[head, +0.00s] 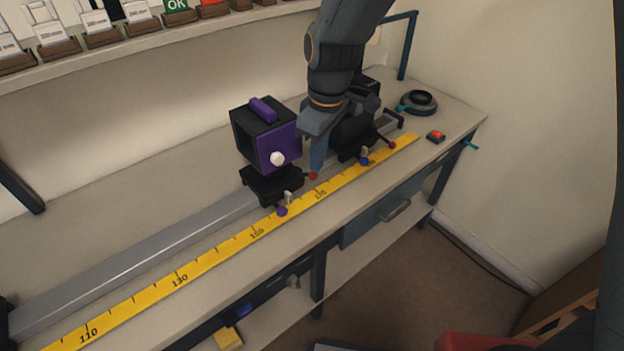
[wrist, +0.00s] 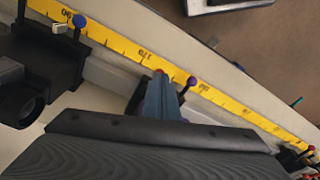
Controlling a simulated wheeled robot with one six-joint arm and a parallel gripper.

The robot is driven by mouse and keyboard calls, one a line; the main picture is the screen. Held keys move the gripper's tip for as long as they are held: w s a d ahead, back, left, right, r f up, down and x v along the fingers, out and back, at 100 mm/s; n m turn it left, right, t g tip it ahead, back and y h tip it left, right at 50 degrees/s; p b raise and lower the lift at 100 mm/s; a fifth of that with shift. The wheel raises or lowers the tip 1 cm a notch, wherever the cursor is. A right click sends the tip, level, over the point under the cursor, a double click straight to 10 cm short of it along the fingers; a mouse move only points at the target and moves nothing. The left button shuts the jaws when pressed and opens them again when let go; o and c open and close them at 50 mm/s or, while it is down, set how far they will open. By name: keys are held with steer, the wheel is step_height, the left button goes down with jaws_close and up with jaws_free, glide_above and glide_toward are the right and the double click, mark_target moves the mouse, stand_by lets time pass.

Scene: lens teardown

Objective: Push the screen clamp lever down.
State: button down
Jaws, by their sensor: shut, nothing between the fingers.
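A black box with a purple front (head: 280,148) and a white knob stands on a black carriage (head: 262,187) on the rail. No label shows whether this is the screen.
A yellow scale (head: 215,256) runs along the rail (head: 150,248), which is clear at left.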

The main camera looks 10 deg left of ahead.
mark_target(317, 175)
steer(key=shift+a+f+b, duration=0.1)
steer(key=shift+f+b, duration=0.4)
steer(key=shift+f, duration=0.5)
steer(key=shift+f+b, duration=0.65)
steer(key=shift+f, duration=0.75)
steer(key=shift+r, duration=0.1)
steer(key=d, duration=0.1)
steer(key=d+p, duration=0.1)
steer(key=s+r, duration=0.1)
steer(key=shift+d, duration=0.4)
